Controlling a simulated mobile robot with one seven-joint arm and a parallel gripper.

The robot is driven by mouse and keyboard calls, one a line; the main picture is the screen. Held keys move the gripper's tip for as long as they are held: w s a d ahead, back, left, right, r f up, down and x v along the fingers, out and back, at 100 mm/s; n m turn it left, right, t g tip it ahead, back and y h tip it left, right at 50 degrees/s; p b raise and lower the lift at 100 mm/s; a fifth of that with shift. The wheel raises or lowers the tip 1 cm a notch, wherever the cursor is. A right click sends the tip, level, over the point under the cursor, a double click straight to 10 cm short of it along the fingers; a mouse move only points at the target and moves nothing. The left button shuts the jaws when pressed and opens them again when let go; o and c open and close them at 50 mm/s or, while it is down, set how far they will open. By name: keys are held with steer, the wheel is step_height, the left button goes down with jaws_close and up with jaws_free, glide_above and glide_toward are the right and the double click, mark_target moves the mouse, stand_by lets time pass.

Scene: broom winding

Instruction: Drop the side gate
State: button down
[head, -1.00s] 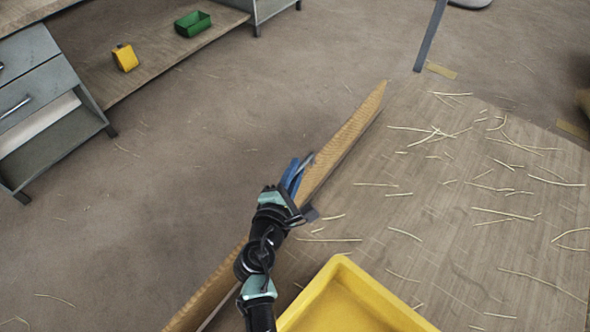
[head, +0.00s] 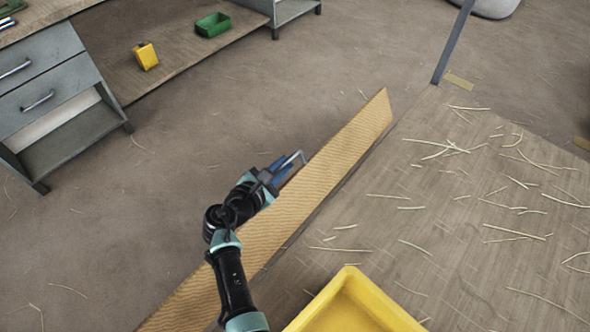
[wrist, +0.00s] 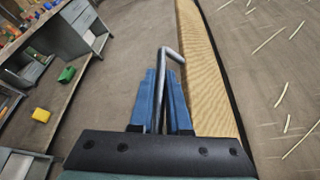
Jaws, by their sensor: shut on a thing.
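The side gate (head: 325,164) is a long tan board along the left edge of the wooden platform. It leans outward to the left, over the floor, and its broad face shows in the head view. A bent grey metal handle (head: 297,157) stands at its outer side. My gripper (head: 282,170) has blue fingers and is shut on this handle. In the wrist view the handle (wrist: 172,52) rises between the two blue fingers (wrist: 160,100), beside the gate (wrist: 207,80). My arm crosses over the lower part of the gate and hides some of it.
A yellow bin (head: 352,305) stands on the platform (head: 400,190), which is strewn with straw. A grey post (head: 453,45) rises at its far corner. A grey drawer cabinet (head: 60,95) and a low shelf with a green bin (head: 212,25) stand at left. Open floor lies left of the gate.

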steer(key=w+a+f+n+g+h+b, duration=0.1)
steer(key=w+a+f+n+b, duration=0.1)
steer(key=f+b, duration=0.4)
steer(key=w+a+f+n+g+h+b, duration=0.1)
steer(key=w+a+f+n+h+b, duration=0.1)
steer(key=b, duration=1.4)
steer(key=shift+w+a+f+n+g+b, duration=0.35)
steer(key=shift+w+a+f+n, duration=0.5)
steer(key=shift+a+f, duration=1.05)
steer(key=shift+s+d+f, duration=0.2)
steer(key=shift+f, duration=0.05)
steer(key=c, duration=0.9)
jaws_free()
steer(key=shift+r, duration=0.1)
steer(key=shift+a, duration=0.1)
